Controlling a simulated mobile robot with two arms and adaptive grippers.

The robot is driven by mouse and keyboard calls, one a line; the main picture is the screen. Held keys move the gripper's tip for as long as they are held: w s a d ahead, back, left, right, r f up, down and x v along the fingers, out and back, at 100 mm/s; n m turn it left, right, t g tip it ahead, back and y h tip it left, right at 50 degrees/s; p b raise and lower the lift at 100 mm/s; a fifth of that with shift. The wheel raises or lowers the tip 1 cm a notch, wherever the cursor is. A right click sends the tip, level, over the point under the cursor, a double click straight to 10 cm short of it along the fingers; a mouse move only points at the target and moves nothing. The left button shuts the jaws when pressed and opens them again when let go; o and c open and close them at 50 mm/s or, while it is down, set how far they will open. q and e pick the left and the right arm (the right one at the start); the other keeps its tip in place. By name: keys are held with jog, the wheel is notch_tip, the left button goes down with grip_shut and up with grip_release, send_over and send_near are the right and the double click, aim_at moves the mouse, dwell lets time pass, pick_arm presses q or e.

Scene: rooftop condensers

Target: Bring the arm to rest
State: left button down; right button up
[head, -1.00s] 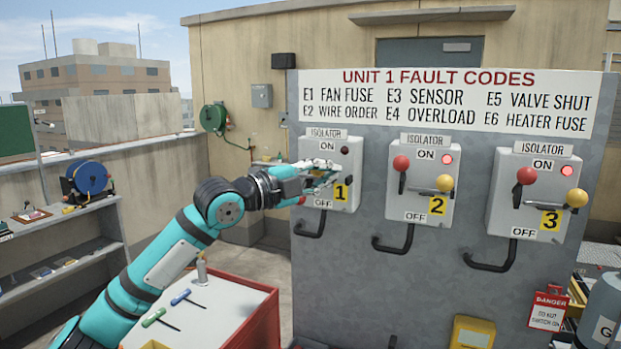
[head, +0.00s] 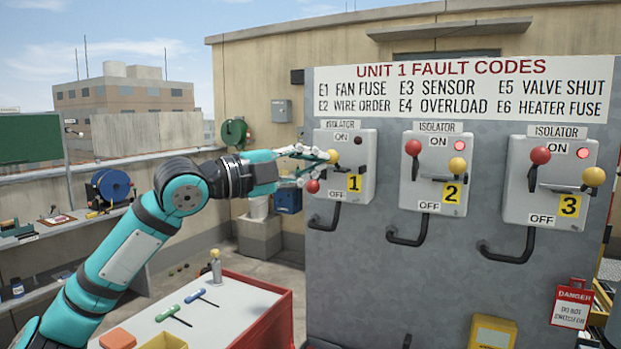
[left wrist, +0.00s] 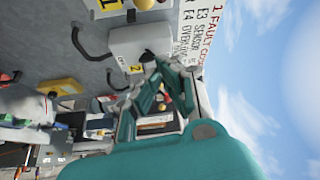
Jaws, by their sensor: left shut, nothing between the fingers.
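My left gripper (head: 321,168) is shut and empty at the left edge of the isolator 1 box (head: 365,165). In the head view its fingers overlap the yellow knob (head: 333,156) and lie just above the red knob (head: 313,187); I cannot tell whether they touch either. The red knob is low and the yellow one high on this isolator. Its lamp (head: 358,140) is dark. The left wrist view shows my teal fingers with the isolator 2 box (left wrist: 140,42) beyond them. My right gripper is not in view.
Isolator 2 (head: 436,150) and isolator 3 (head: 550,165) have red lamps lit. Black handles stick out below the boxes. A red cart (head: 279,325) with a white top holding tools stands below my arm. A shelf with a blue reel (head: 112,186) is at left.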

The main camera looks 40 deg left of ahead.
pick_arm(q)
jog(key=shift+a+f, duration=0.1)
jog(key=shift+a, duration=0.2)
jog(key=shift+d, duration=0.15)
